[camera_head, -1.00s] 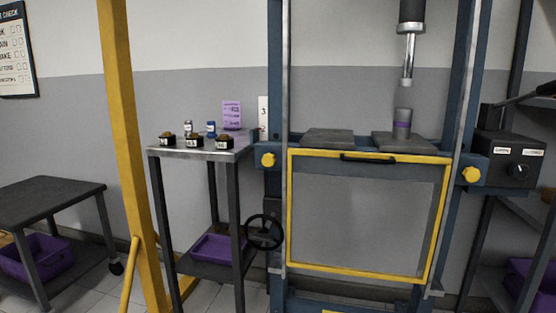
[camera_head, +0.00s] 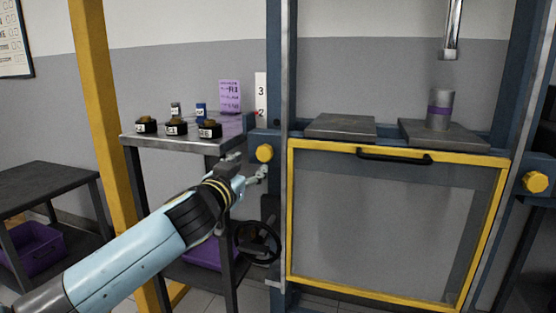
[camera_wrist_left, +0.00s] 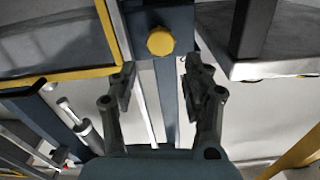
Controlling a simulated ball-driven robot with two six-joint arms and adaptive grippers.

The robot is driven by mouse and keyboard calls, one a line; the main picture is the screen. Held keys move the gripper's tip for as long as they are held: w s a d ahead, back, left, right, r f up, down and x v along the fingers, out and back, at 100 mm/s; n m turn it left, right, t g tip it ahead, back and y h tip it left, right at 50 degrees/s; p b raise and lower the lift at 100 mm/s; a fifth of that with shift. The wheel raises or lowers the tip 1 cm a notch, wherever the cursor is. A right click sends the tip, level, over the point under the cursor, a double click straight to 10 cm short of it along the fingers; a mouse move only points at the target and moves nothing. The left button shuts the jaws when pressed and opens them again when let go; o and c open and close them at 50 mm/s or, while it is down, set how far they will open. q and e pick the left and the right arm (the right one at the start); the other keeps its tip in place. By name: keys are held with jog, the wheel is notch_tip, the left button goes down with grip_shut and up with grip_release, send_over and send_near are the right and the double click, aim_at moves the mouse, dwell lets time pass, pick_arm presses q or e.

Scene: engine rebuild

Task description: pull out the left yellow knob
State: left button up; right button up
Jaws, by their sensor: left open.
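The left yellow knob (camera_head: 264,153) sits on the blue press frame, left of the yellow-edged guard. My left gripper (camera_head: 250,168) is just left of and below the knob in the head view, apart from it as far as I can tell. In the left wrist view the knob (camera_wrist_left: 160,41) lies beyond the fingertips, near the middle line between them. The left gripper (camera_wrist_left: 158,80) is open and empty there. The right yellow knob (camera_head: 536,182) is on the frame's right post. My right gripper is not in view.
A small metal-topped stand (camera_head: 190,139) with several small parts stands left of the press. A handwheel (camera_head: 257,241) is below the knob. The guard (camera_head: 390,230) has a black handle. A grey cylinder with a purple band (camera_head: 440,110) stands on a press plate.

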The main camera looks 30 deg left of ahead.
aim_at(263, 155)
pick_arm(q)
jog(key=x, duration=1)
jog(key=shift+w+a, duration=0.2)
grip_shut()
